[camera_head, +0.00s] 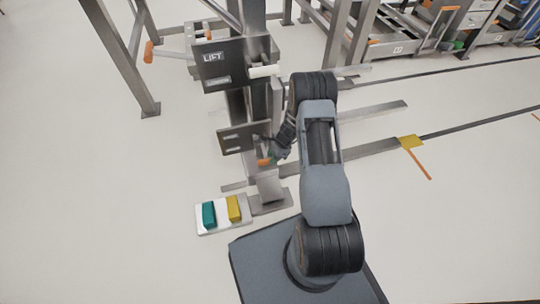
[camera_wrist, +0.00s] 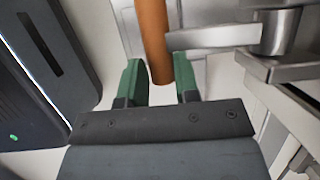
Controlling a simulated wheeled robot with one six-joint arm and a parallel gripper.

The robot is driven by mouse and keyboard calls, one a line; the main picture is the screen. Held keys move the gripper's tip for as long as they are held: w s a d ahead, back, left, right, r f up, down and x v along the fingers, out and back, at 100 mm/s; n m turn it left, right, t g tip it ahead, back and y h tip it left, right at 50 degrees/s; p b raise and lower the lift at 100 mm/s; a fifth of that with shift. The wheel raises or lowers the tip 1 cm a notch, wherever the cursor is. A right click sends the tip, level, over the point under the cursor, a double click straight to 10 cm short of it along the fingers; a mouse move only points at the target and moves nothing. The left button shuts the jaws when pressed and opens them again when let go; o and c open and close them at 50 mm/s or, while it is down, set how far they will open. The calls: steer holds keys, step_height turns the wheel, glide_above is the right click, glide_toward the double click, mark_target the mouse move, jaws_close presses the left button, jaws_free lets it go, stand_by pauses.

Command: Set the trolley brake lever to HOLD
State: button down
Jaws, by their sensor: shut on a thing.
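An orange lever handle (camera_head: 263,162) sits low on the metal column, just below a small dark panel (camera_head: 238,138). The panel's labels are too small to read, so I cannot tell the lever's setting. My gripper (camera_head: 275,154) is at this handle, partly hidden by my own arm in the head view. In the wrist view the orange handle (camera_wrist: 154,40) stands between the green fingertips of my gripper (camera_wrist: 160,78), which is shut on it. A metal arm (camera_wrist: 215,37) runs from beside the handle to a round pivot (camera_wrist: 278,30) at the right.
A larger panel marked LIFT (camera_head: 213,60) is higher on the column, with another orange handle (camera_head: 149,52) to its left. A white tray (camera_head: 220,228) with a teal block (camera_head: 209,214) and a yellow block (camera_head: 233,208) lies at the column's foot. Floor at left is clear.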

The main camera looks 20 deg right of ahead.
steer(key=shift+w+f+b, duration=0.35)
steer(key=shift+w+f, duration=0.2)
steer(key=shift+f, duration=0.05)
steer(key=c, duration=1.7)
jaws_free()
steer(key=shift+a+r, duration=0.1)
steer(key=shift+a, duration=0.05)
steer(key=o, duration=1)
steer(key=shift+s, duration=0.1)
steer(key=o, duration=0.4)
steer(key=shift+c, duration=0.2)
steer(key=s+d+r+p, duration=0.2)
steer(key=s+r, duration=0.2)
steer(key=s, duration=0.2)
steer(key=s+d+r+p, duration=0.3)
steer(key=s+r, duration=0.1)
steer(key=s, duration=0.3)
